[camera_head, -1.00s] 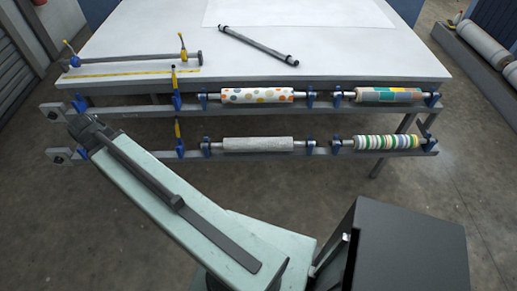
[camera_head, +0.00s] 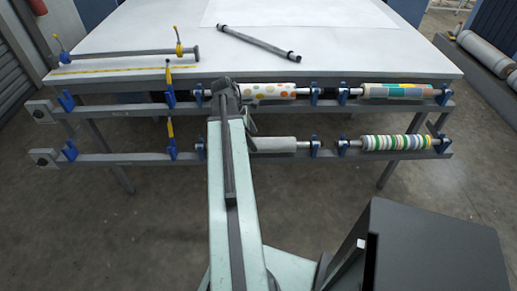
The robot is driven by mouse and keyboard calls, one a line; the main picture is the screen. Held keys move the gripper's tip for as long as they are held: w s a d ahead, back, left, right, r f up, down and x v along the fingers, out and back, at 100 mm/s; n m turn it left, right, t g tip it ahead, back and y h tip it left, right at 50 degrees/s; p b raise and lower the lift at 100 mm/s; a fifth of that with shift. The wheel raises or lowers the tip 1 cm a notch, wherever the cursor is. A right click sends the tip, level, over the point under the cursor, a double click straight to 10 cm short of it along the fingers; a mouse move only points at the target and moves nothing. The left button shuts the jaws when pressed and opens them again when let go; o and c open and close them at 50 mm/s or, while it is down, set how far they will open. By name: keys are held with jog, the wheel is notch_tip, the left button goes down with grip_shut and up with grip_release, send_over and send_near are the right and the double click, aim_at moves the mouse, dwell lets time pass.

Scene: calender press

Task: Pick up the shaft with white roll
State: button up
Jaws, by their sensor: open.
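The shaft with the white roll (camera_head: 276,144) lies on the lower rail in blue holders. My gripper (camera_head: 249,120) is at the end of my raised arm, in front of the rails. In the picture it is just above the left part of the white roll. It is open with nothing seen in it, though its fingers are small and partly hidden by the arm. I cannot tell the depth gap to the roll.
The upper rail carries a dotted roll (camera_head: 273,91) and a multicoloured patchwork roll (camera_head: 398,91). A striped roll (camera_head: 395,142) sits right of the white one. A bare dark shaft (camera_head: 259,44) lies on the white table (camera_head: 350,55). Yellow-handled blue holders stand at left.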

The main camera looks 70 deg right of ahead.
aim_at(255, 140)
jog(key=b+x, duration=0.4)
jog(key=x, duration=0.1)
jog(key=shift+d+f+b, duration=0.2)
jog(key=shift+f+b, duration=0.1)
jog(key=shift+b, duration=0.1)
jog(key=shift+r, duration=0.2)
grip_shut()
